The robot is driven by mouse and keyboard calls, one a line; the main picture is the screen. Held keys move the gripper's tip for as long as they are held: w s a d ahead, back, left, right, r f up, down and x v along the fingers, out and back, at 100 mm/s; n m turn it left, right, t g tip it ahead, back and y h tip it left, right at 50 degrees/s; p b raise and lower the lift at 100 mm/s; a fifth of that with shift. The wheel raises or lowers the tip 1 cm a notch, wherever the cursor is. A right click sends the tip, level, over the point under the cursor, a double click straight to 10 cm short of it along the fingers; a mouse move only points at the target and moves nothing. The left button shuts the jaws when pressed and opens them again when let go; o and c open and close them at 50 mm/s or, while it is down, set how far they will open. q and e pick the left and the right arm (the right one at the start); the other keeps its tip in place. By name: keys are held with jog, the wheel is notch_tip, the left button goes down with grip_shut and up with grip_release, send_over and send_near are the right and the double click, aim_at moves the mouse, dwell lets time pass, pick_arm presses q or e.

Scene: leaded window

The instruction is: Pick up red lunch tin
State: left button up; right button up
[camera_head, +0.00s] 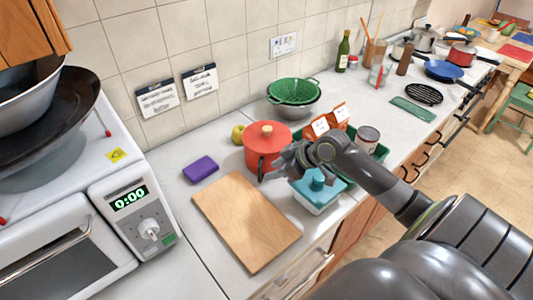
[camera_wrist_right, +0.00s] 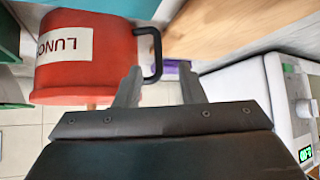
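In the right wrist view the tin (camera_wrist_right: 85,75) appears upside down, with a white LUNCH label and a black side handle (camera_wrist_right: 156,50). My right gripper (camera_head: 273,170) is at the tin's near right side. In the wrist view the right gripper (camera_wrist_right: 160,88) has its fingers apart, with the handle showing between and beyond the tips; contact cannot be told. My left gripper is not in view.
A wooden cutting board (camera_head: 245,222) lies in front of the tin, a purple box (camera_head: 201,169) to its left. A teal-lidded container (camera_head: 318,190) stands close under my right arm. A green colander (camera_head: 293,91) and a yellow-green fruit (camera_head: 238,133) are behind. A microwave (camera_head: 135,205) stands left.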

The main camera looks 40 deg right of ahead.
jog(key=shift+p+x, duration=1.05)
jog(key=shift+x, duration=1.6)
jog(key=shift+w+d, duration=0.1)
grip_shut()
jog(key=shift+r, duration=0.1)
